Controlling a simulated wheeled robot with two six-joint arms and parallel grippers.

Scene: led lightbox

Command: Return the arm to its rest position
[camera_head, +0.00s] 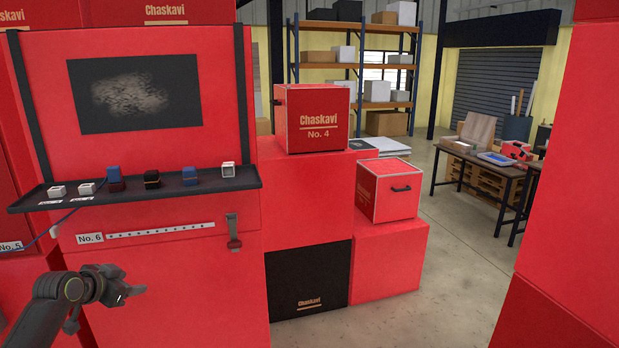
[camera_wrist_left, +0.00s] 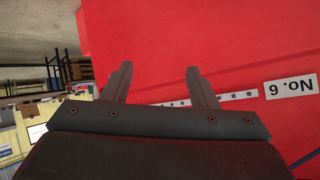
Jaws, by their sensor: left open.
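My left arm comes in at the lower left of the head view, and its gripper (camera_head: 126,293) is in front of the red No. 6 cabinet (camera_head: 170,290), below the black shelf. In the left wrist view the two fingers of the gripper (camera_wrist_left: 160,85) are spread apart with nothing between them. The red cabinet face (camera_wrist_left: 220,45) fills most of that view behind the fingers. The No. 6 label (camera_wrist_left: 290,87) shows at its right, upside down. My right gripper is in neither view.
A black shelf (camera_head: 140,196) with several small blocks juts out above my left gripper. A lever (camera_head: 233,232) hangs on the cabinet front. Red boxes (camera_head: 390,190) stand to the right. A large red block (camera_head: 575,190) fills the right edge. Open floor (camera_head: 455,265) lies between.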

